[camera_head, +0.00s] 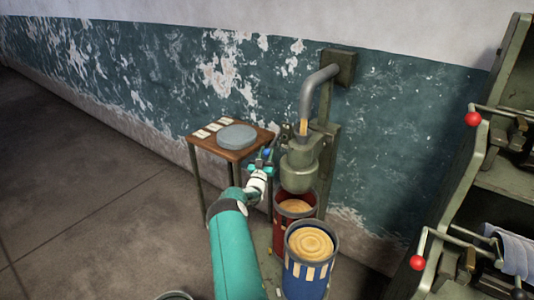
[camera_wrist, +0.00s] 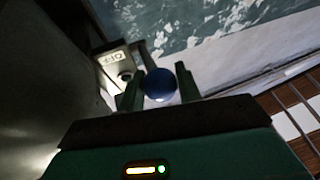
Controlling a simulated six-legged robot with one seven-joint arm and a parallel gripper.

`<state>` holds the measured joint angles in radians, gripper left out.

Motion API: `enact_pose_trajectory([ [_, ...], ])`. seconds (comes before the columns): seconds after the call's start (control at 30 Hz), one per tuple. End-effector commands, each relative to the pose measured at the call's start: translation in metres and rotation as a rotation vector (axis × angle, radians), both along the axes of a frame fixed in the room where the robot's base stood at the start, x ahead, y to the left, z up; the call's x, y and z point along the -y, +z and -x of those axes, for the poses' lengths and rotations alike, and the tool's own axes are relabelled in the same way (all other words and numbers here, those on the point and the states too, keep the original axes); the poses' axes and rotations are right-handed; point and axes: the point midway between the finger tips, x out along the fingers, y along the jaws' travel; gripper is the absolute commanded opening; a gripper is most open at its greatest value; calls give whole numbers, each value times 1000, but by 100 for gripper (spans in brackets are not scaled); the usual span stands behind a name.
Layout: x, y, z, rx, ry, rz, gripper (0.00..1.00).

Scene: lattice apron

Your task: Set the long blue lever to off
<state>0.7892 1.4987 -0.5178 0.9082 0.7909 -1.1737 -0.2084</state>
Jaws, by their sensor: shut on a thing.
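The blue ball knob (camera_wrist: 159,85) of the lever sits between the two fingers of my gripper (camera_wrist: 158,88) in the wrist view. My gripper is shut on it. In the head view the blue knob (camera_head: 267,153) is a small spot at the tip of my gripper (camera_head: 262,163), left of the green-grey dispenser (camera_head: 299,165). A small pale plate with dark lettering (camera_wrist: 112,59) is just left of the knob in the wrist view; its wording is upside down and hard to read. The lever's shaft is mostly hidden, so its setting cannot be told.
A small wooden table (camera_head: 233,155) with a round grey lid (camera_head: 237,136) and white cards stands left of the dispenser. A red can (camera_head: 282,238) and a blue can (camera_head: 291,276) stand below it. A rack with red-knobbed levers (camera_head: 473,119) is at right. Floor is open at left.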

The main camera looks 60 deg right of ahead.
Motion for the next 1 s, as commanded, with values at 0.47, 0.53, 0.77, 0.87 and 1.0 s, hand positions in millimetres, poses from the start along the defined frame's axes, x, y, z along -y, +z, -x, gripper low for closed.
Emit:
enact_pose_trajectory([
  [0.47, 1, 0, 0, 0, 0, -2, 55],
  [0.53, 0, 0, 0, 0, 0, -1, 55],
  [0.77, -17, -10, 2, -1, 1, -3, 55],
  [0.87, -34, -18, 4, -2, 1, -4, 55],
  [1.0, -61, -33, 8, -3, 0, -4, 55],
])
